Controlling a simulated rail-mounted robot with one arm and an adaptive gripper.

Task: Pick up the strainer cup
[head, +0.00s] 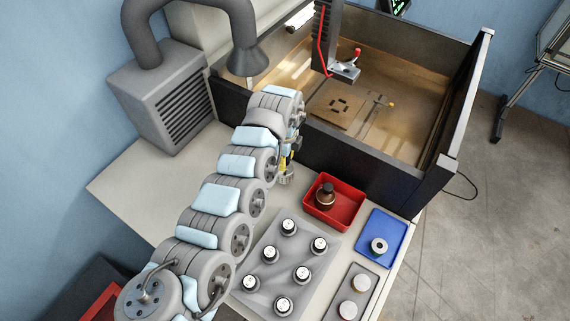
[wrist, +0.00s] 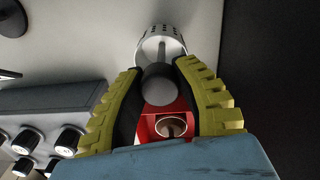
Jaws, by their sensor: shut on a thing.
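The strainer cup (wrist: 150,46) is a pale perforated cylinder with a central stem and a dark grey round knob (wrist: 160,85). In the wrist view my gripper (wrist: 158,72) is shut on it, with the yellow-backed fingers on either side of the knob. The cup body extends beyond the fingertips. In the head view my gripper (head: 289,158) is at the end of the arm, with the small grey cup (head: 287,178) just below it, over the pale bench left of the red tray. I cannot tell whether the cup touches the bench.
A red tray (head: 347,222) holds a brown bottle (head: 325,196). A grey rack (head: 262,287) with several capped vials stands in front. A blue tray (head: 400,228) with a ringed part is at right. The dark-walled enclosure (head: 340,165) rises behind. A fume-arm nozzle (head: 247,62) hangs behind my arm.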

